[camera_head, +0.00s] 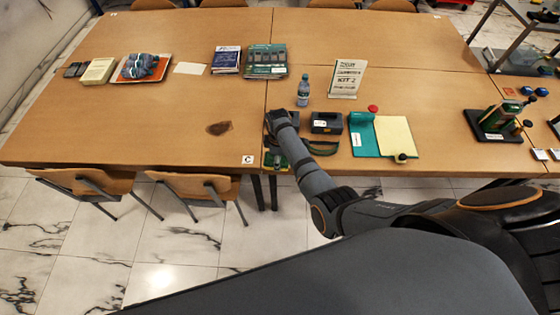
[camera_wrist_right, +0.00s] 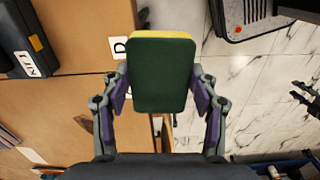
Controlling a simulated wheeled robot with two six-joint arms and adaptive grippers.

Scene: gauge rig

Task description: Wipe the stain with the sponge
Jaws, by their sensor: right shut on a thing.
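The sponge (camera_wrist_right: 160,75), dark green with a yellow edge, is held between the two fingers of my right gripper (camera_wrist_right: 163,92), which is shut on it. In the head view my right arm reaches to the table's front edge, and its forearm largely hides the right gripper and sponge. The stain (camera_head: 219,128) is a dark brown patch on the table top, to the left of my right gripper and apart from it. My left gripper is in neither view.
Books (camera_head: 265,61) and an orange tray (camera_head: 159,72) stand farther back. The table around the stain is clear. Chairs (camera_head: 205,186) stand at the front edge.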

